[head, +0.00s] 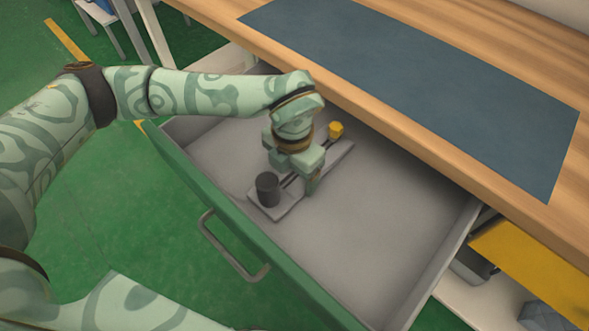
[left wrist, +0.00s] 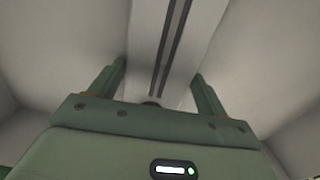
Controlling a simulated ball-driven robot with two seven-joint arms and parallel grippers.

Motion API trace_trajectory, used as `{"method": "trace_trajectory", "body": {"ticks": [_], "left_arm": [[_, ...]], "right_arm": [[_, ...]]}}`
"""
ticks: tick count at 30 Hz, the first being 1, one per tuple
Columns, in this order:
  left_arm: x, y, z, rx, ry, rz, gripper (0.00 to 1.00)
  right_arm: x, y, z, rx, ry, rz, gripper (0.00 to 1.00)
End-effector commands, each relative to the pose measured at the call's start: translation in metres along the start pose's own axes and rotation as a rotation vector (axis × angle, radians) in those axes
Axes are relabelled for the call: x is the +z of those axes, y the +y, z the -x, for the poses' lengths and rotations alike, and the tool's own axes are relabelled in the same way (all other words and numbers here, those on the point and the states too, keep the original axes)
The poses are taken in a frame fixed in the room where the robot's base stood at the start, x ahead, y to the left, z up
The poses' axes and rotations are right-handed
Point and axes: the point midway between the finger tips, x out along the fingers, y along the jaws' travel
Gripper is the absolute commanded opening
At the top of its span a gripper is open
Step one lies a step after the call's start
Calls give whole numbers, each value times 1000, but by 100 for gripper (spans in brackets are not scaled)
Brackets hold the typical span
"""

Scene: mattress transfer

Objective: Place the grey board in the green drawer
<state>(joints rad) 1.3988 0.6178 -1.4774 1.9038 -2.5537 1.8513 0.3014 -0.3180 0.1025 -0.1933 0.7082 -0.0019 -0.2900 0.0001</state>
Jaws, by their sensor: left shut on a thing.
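The grey board (head: 285,203) is long and narrow, with dark rails, a black cylinder (head: 267,189) at its near end and a yellow block (head: 336,130) near its far end. It lies inside the outline of the open green-fronted drawer (head: 385,235), low over the grey floor; I cannot tell if it touches. My left gripper (head: 300,182) reaches down over the board's middle and is shut on it, hiding that part. In the left wrist view the board (left wrist: 148,45) runs between the two fingers (left wrist: 160,88). My right gripper is not in view.
The wooden table (head: 425,133) with a dark blue mat (head: 410,85) overhangs the drawer's back. The drawer's handle (head: 230,250) is on its near front. The drawer floor right of the board is bare. A yellow panel (head: 535,270) stands at lower right.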

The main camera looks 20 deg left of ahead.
Motion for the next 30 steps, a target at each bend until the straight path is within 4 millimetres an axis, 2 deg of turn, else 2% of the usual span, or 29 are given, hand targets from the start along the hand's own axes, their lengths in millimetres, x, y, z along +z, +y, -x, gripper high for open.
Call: {"method": "trace_trajectory", "body": {"ticks": [8,9,10,11,20,23,27,30], "left_arm": [[0,0,-1,2,-1,0,42],[0,0,-1,2,0,0,87],[0,0,-1,2,0,0,96],[0,0,-1,2,0,0,98],[0,0,1,2,-1,0,98],[0,0,16,4,-6,0,98],[0,0,50,6,-9,1,98],[0,0,75,6,-10,0,98]], "right_arm": [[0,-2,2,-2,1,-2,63],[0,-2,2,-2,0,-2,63],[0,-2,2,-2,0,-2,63],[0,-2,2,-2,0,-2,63],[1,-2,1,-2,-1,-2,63],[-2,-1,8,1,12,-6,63],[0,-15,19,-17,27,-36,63],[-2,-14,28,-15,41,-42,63]]}}
